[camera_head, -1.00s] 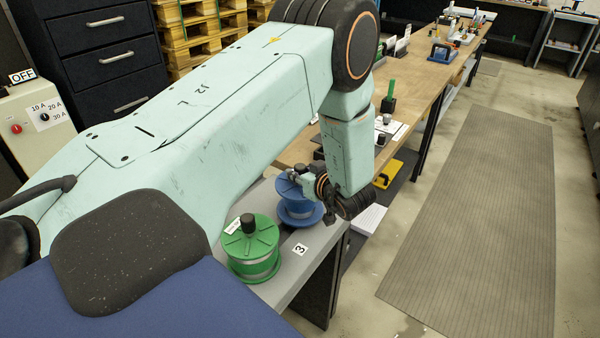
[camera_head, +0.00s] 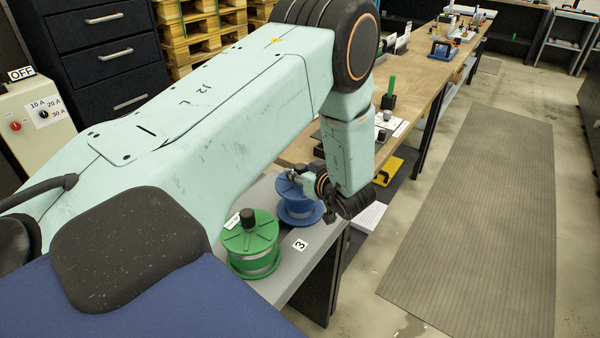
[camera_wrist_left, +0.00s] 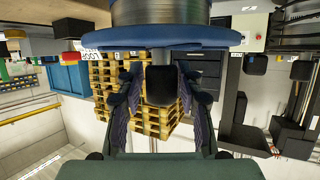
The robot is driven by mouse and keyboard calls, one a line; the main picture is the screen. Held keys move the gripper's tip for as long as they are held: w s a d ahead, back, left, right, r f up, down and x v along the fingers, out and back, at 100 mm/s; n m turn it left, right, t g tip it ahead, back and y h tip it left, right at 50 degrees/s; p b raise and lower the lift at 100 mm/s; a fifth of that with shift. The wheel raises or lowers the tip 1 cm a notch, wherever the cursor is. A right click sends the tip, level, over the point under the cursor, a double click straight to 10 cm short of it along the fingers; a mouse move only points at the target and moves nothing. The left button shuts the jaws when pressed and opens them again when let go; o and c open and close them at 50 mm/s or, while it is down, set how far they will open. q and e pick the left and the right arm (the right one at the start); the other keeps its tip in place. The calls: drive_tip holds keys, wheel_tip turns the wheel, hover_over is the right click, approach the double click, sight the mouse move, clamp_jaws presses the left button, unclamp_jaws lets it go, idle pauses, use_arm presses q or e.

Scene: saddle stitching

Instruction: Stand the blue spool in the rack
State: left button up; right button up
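The blue spool (camera_head: 298,211) stands upright on a grey bench top (camera_head: 287,278), behind a green spool. My left gripper (camera_head: 296,180) is at its top, coming from the right, and hides part of it. In the left wrist view the spool's blue flange (camera_wrist_left: 160,38) fills the top, as that view is upside down. A dark knob (camera_wrist_left: 164,88) on the spool lies between the two fingers of my left gripper (camera_wrist_left: 161,78). I cannot tell whether the fingers touch it. My right gripper is out of view. I cannot make out the rack.
The green spool (camera_head: 251,244) stands close in front of the blue one, near a label reading 3 (camera_head: 300,245). A long wooden workbench (camera_head: 418,88) runs away behind, with a yellow item (camera_head: 388,172) below its edge. A ribbed floor mat (camera_head: 470,220) lies clear at right.

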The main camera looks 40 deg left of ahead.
use_arm(q)
drive_tip(key=shift+o, duration=1.4)
drive_tip(key=shift+s, duration=0.1)
drive_tip(key=shift+f, duration=0.25)
drive_tip(key=v, duration=1.2)
drive_tip(key=shift+r, duration=0.25)
drive_tip(key=shift+d+f, duration=0.1)
